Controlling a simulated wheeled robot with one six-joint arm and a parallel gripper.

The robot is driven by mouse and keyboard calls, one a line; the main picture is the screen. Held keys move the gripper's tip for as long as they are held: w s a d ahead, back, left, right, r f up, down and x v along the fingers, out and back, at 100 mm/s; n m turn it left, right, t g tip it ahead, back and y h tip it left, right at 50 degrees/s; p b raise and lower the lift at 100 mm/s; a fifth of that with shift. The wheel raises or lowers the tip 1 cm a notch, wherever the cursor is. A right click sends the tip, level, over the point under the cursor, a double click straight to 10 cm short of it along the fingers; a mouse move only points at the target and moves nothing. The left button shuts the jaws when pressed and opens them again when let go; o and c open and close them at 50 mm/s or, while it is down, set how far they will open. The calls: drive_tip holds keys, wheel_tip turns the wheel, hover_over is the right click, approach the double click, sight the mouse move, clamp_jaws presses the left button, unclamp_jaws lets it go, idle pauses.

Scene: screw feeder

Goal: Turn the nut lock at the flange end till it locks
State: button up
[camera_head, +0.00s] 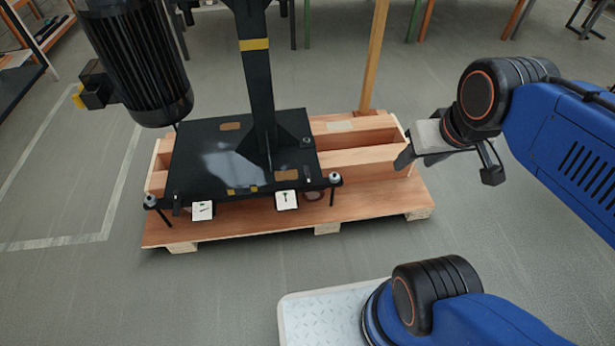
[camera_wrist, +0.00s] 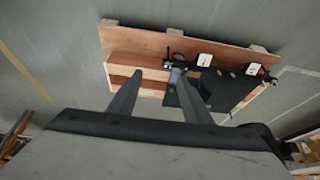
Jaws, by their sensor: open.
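The screw feeder stands on a wooden pallet (camera_head: 380,205), with its black base plate (camera_head: 205,165) and black upright post (camera_head: 257,90) in the head view. Two grey-topped bolt ends, a left one (camera_head: 151,200) and a right one (camera_head: 335,177), stand at the plate's front corners. I cannot make out which part is the nut lock or the flange end. My gripper (camera_head: 404,160) is above the pallet's right end, to the right of the plate. In the wrist view, my gripper (camera_wrist: 155,74) is open, with nothing between its fingers; the right finger partly covers the plate's corner.
A black ribbed motor (camera_head: 140,60) is at upper left. Two white cards, left (camera_head: 203,211) and right (camera_head: 286,199), sit at the plate's front edge. A wooden post (camera_head: 375,55) rises behind the pallet. Grey floor (camera_head: 240,290) in front is mostly clear.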

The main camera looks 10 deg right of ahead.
drive_tip(key=w+a+f+g, duration=0.1)
drive_tip(key=w+a+f, duration=0.15)
drive_tip(key=w, duration=0.85)
drive_tip(key=g, duration=0.4)
hover_over(308, 178)
wheel_tip(308, 178, down, 23)
wheel_tip(308, 178, down, 17)
drive_tip(key=shift+w+f, duration=0.1)
clamp_jaws()
